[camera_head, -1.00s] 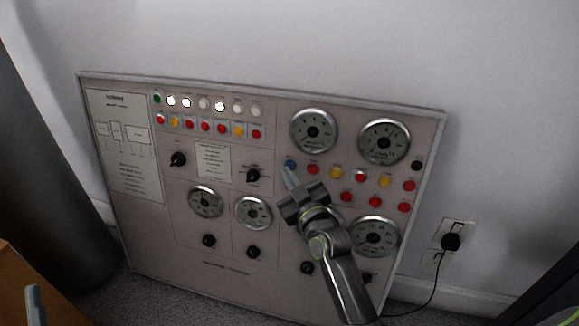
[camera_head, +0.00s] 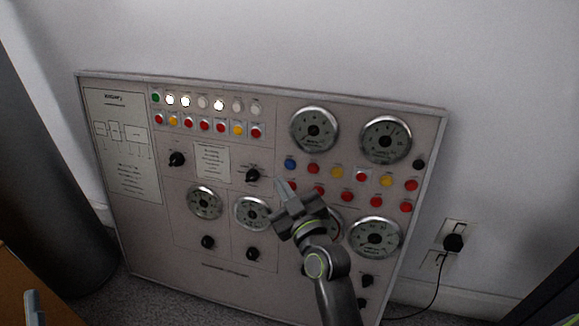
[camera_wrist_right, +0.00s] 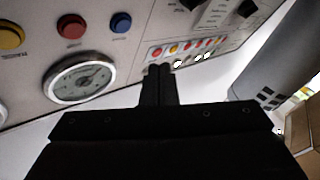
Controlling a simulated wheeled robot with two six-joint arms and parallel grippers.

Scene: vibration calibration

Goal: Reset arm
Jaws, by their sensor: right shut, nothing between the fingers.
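My right gripper (camera_head: 283,187) is shut and empty in front of the control panel (camera_head: 225,240), below the blue button (camera_head: 290,163) and right of a black knob (camera_head: 253,175). The right arm comes up from the bottom and covers part of the panel's lower right. In the right wrist view the shut fingers (camera_wrist_right: 159,70) point at the panel, with a gauge (camera_wrist_right: 80,78) and the blue button (camera_wrist_right: 121,22) to their left. At the head view's bottom left a small grey part shows, which may be my left gripper; its fingers cannot be made out.
The panel leans against the white wall (camera_head: 300,40). A power socket with a black plug (camera_head: 453,242) and cable is at right. A dark column (camera_head: 45,170) stands at left, and a brown wooden surface (camera_head: 25,285) is at bottom left.

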